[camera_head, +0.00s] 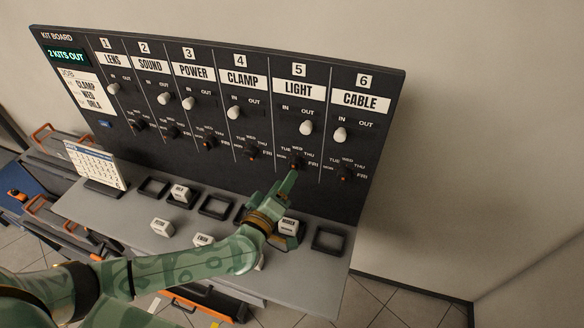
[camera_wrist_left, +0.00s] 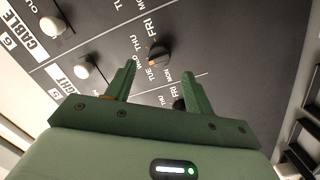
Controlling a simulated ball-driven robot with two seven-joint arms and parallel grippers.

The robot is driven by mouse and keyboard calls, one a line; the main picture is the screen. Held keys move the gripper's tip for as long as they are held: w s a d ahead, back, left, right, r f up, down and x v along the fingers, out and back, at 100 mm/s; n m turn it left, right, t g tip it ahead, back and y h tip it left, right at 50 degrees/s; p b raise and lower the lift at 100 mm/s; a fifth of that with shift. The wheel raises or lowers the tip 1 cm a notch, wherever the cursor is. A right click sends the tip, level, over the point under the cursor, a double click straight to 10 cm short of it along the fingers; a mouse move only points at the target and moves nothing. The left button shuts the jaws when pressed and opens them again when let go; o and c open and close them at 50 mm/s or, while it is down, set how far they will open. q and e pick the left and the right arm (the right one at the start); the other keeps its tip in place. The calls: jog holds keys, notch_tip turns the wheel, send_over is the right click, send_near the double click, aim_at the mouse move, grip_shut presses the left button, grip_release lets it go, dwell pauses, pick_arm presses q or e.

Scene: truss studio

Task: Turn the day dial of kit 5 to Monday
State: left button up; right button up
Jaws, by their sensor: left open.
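The day dial of kit 5 (camera_head: 297,163), a dark knob with an orange mark, sits low in the LIGHT column of the kit board. My left gripper (camera_head: 290,183) reaches up to it from below and partly covers it. In the left wrist view the dial (camera_wrist_left: 160,54) shows just beyond and between the two open fingertips (camera_wrist_left: 160,66), and no finger visibly touches it. Its orange mark points toward the WED and TUE labels; I cannot tell which exactly. My right gripper is not in view.
The neighbouring dials of CABLE (camera_head: 346,173) and CLAMP (camera_head: 252,152) are close on either side. A white IN/OUT knob (camera_head: 306,128) sits above the kit 5 dial. White blocks and square frames (camera_head: 327,239) stand on the grey shelf below, with a calendar (camera_head: 95,165) at left.

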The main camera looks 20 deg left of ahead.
aim_at(295, 165)
pick_arm(q)
jog(key=shift+w+d, duration=0.2)
jog(key=shift+w, duration=1.1)
jog(key=shift+w+d, duration=0.15)
jog(key=shift+w, duration=1.15)
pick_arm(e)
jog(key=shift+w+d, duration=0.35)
pick_arm(q)
jog(key=shift+c, duration=0.3)
jog(key=c, duration=0.9)
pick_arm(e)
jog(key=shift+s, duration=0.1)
pick_arm(q)
jog(key=shift+f, duration=0.1)
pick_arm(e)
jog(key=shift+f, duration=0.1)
